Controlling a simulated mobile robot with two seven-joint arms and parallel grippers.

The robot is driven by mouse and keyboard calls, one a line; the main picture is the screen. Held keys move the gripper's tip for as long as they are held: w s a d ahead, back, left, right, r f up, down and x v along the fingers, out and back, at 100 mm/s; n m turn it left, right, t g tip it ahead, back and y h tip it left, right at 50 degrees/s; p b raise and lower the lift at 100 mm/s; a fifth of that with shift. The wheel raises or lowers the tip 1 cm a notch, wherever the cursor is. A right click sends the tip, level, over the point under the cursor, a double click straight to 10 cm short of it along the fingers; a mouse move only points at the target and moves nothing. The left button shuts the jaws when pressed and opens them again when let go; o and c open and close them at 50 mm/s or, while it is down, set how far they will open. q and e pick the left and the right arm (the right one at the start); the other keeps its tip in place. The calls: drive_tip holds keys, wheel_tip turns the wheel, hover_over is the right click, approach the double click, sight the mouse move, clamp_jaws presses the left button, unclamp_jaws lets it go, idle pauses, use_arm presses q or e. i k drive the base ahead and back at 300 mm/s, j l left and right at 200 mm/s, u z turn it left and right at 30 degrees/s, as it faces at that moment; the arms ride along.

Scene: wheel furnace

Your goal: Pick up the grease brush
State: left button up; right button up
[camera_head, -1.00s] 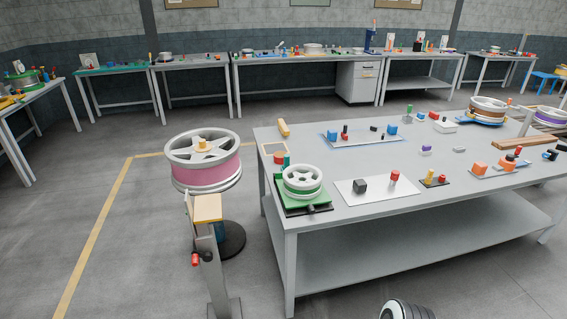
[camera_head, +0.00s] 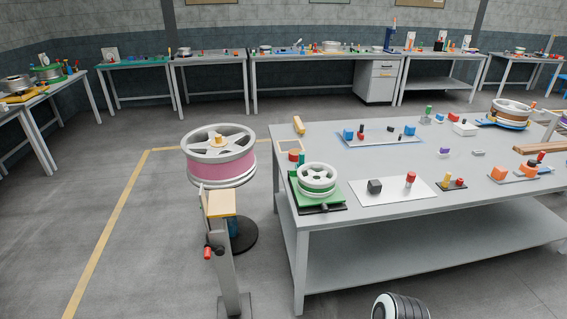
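I cannot make out a grease brush for certain. The small tools on the near grey table (camera_head: 345,225) are too small to tell apart. A short yellow bar-like piece (camera_head: 299,125) lies at its back left corner. A red-topped piece (camera_head: 410,179) and a dark block (camera_head: 375,186) are on a white plate (camera_head: 394,196) near the front edge. A small yellow and red pair (camera_head: 447,179) stands on a dark plate to the right.
A pink-banded wheel (camera_head: 220,165) sits on a stand left of the table. A small white wheel (camera_head: 317,178) rests on a green fixture at the table's left end. Benches (camera_head: 315,57) line the back wall. Open floor (camera_head: 120,240) lies left, with a yellow line.

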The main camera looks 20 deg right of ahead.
sight(302, 155)
drive_tip(key=l+u, duration=0.2)
drive_tip(key=u, duration=0.2)
drive_tip(key=l+u, duration=0.25)
drive_tip(key=u, duration=0.15)
drive_tip(key=l+u, duration=0.2)
drive_tip(key=u, duration=0.2)
drive_tip(key=k+l+u, duration=0.2)
drive_tip(key=l, duration=0.15)
drive_tip(key=l+u, duration=0.2)
drive_tip(key=k+l+u, duration=0.2)
drive_tip(key=l, duration=0.2)
